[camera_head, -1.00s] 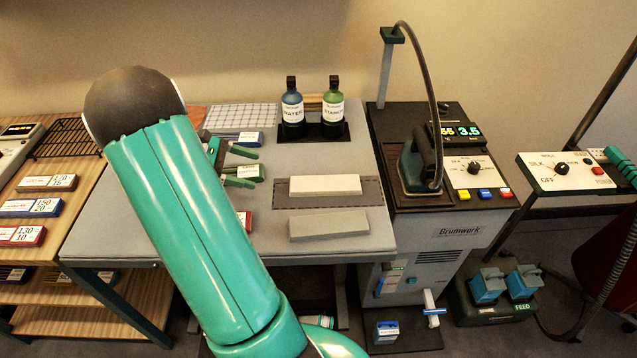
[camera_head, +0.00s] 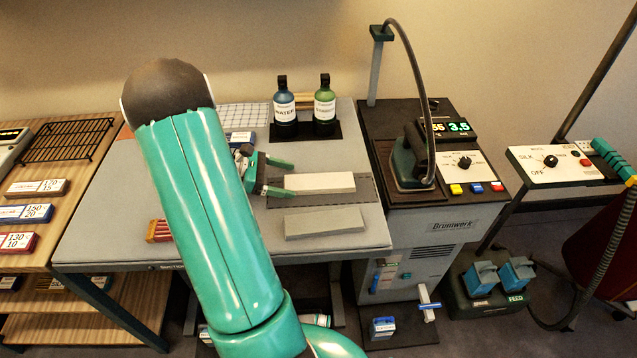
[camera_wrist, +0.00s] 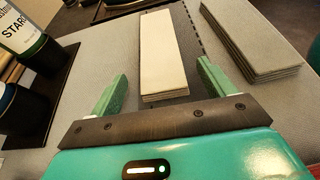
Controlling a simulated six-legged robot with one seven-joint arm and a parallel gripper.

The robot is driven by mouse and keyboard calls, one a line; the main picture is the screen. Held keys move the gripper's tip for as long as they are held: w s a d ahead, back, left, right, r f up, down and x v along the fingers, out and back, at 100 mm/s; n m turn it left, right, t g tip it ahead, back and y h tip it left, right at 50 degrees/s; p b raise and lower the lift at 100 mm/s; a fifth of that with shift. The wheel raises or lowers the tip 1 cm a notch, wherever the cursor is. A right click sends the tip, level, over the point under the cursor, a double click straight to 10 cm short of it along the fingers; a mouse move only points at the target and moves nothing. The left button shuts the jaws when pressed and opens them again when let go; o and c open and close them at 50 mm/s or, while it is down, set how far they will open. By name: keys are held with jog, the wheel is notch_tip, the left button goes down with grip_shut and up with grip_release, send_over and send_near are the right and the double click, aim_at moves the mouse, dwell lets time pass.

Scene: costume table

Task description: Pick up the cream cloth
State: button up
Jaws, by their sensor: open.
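The cream cloth (camera_head: 319,183) is a pale folded strip lying flat on a dark grey mat (camera_head: 284,201) on the grey table. In the wrist view the cloth (camera_wrist: 161,52) lies lengthwise ahead of my gripper (camera_wrist: 160,85), its near end between and just beyond the fingertips. My green gripper fingers (camera_head: 265,176) are apart and empty, at the left end of the cloth in the head view. Whether they are at the cloth's height I cannot tell. My arm hides part of the table to the left.
A grey folded cloth (camera_head: 324,223) lies just in front. The WATER bottle (camera_head: 285,108) and STARCH bottle (camera_head: 324,106) stand in a dark holder behind. An iron (camera_head: 409,163) sits on the station to the right. Red-labelled items (camera_head: 158,231) lie left of my arm.

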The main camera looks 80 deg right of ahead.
aim_at(299, 182)
jog(key=shift+x, duration=1.45)
jog(key=shift+s, duration=0.1)
jog(key=c, duration=1.1)
